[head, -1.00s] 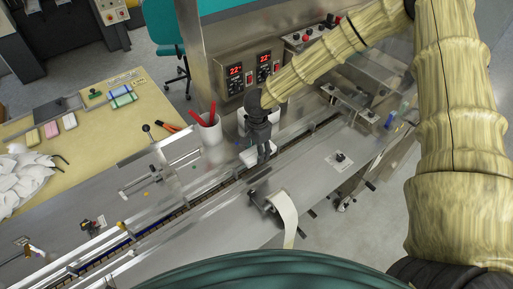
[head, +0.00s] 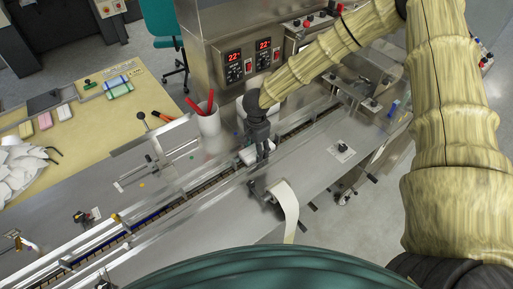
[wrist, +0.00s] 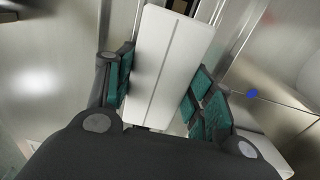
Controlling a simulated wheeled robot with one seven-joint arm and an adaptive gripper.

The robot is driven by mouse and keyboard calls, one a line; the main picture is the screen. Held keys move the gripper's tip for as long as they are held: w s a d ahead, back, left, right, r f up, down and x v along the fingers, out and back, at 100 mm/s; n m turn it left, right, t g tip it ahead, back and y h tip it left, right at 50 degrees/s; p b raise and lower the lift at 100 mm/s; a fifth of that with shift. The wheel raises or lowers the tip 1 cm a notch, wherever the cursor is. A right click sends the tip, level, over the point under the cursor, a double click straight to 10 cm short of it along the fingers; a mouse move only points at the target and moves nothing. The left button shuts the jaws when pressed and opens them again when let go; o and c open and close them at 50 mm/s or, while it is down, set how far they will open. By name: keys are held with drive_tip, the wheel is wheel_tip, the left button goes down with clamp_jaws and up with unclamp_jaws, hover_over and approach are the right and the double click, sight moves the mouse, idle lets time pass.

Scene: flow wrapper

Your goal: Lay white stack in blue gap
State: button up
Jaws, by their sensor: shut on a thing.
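My gripper (head: 261,157) is shut on the white stack (head: 247,155) and holds it over the wrapper's infeed channel, right of the red-handled tool cup. In the wrist view the white stack (wrist: 165,65) is a long white block with a thin line down its middle. It sits between the teal finger pads of my gripper (wrist: 158,92). The blue gap (head: 147,219) shows as a blue stretch in the chain channel, to the lower left of my gripper. The stack is apart from it. I cannot tell whether the stack touches the rails beneath.
A metal guide rail (head: 200,172) runs along the channel. A white cup (head: 208,121) with red-handled tools stands behind it. A paper strip (head: 287,205) hangs near the front edge. A tan table (head: 90,128) with coloured blocks is at left.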

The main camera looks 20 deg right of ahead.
idle(0.3)
drive_tip(key=o, duration=0.9)
drive_tip(key=shift+w+f, duration=0.1)
drive_tip(key=shift+c, duration=0.2)
wheel_tip(320, 180, up, 12)
idle(0.3)
